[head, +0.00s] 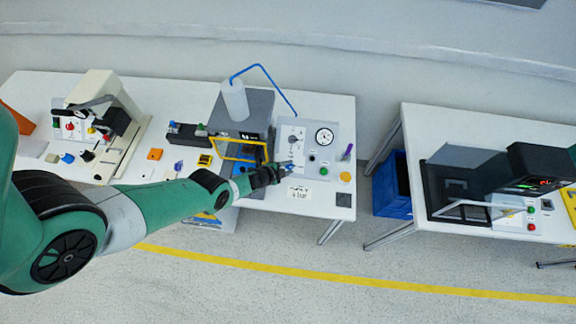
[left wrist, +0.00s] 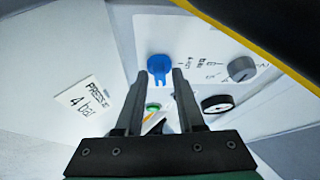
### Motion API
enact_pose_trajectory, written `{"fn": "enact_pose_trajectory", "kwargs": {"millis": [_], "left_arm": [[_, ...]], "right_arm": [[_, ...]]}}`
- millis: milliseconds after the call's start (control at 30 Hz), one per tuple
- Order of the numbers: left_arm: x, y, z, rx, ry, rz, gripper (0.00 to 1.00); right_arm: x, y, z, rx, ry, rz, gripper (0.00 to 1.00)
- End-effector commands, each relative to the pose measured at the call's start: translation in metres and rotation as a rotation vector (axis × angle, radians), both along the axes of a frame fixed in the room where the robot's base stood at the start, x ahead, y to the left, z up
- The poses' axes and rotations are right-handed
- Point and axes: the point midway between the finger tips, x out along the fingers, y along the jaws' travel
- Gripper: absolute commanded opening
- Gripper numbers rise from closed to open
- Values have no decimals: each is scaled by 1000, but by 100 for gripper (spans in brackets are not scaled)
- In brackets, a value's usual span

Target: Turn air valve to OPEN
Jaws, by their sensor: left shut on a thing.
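The air valve is a blue knob (left wrist: 159,64) with a narrow handle, on the white control panel (left wrist: 205,25). In the head view the blue knob (head: 288,168) shows only partly at my left gripper's tip. My left gripper (head: 276,173) reaches the panel's lower left. In the left wrist view its two fingers (left wrist: 160,77) stand on either side of the blue handle, shut on it. The small lettering near the valve is too unclear to read, so I cannot tell its position. My right gripper is not in view.
Near the valve are a grey knob (left wrist: 242,68), a pressure gauge (head: 324,136), a green button (left wrist: 153,107) and a "4 bar" sign (head: 298,192). A yellow frame (head: 240,143) on a press stands close left of the panel. A blue crate (head: 392,186) sits between the tables.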

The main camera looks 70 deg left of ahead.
Motion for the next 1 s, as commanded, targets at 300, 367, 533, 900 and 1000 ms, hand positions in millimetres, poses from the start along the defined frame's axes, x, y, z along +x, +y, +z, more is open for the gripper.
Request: {"fn": "enact_pose_trajectory", "kwargs": {"millis": [300,367,533,900,1000], "left_arm": [[0,1,0,43,76,-98,0],[0,2,0,47,82,-107,0],[-1,1,-1,51,92,-118,0],[-2,1,-1,51,93,-118,46],[-1,1,-1,51,93,-118,48]], "right_arm": [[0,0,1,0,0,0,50],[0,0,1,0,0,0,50],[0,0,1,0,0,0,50],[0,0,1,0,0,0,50],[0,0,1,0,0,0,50]]}}
